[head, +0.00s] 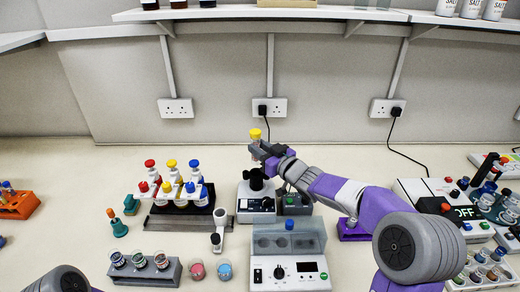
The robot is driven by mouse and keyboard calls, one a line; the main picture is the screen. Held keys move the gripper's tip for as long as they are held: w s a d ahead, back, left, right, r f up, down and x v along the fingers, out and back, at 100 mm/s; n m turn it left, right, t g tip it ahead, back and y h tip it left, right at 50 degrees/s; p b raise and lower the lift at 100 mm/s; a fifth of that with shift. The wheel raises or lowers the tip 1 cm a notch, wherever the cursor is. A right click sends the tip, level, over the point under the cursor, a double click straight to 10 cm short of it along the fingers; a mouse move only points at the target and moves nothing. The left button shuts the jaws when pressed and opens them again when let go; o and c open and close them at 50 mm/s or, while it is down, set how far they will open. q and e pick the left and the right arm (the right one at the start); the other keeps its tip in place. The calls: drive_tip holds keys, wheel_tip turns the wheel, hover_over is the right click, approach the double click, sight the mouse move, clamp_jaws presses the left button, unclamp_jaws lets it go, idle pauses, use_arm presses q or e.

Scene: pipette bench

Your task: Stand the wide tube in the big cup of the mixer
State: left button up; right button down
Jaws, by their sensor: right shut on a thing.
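A tube with a yellow cap (255,134) and a clear body is held upright by my right gripper (260,151). The gripper is shut on it from the right. The tube is above the mixer (256,206), a small pale box with a black cup (256,181) on top. The tube's lower end shows little behind the gripper, and a gap separates the gripper from the cup. My left gripper is not in view; only part of the left arm shows at the bottom left.
A rack of capped pipette-like bottles (180,205) stands left of the mixer. A white box with a glassy lid (290,240) stands in front. A jar rack (145,268) and two small pots are at front left. Crowded equipment fills the right. Shelves hang above.

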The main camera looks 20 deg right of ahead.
drive_tip(key=shift+f+b, duration=2.25)
drive_tip(key=shift+f, duration=0.3)
drive_tip(key=shift+f+b, duration=0.5)
drive_tip(key=shift+f, duration=0.25)
drive_tip(key=shift+f, duration=0.1)
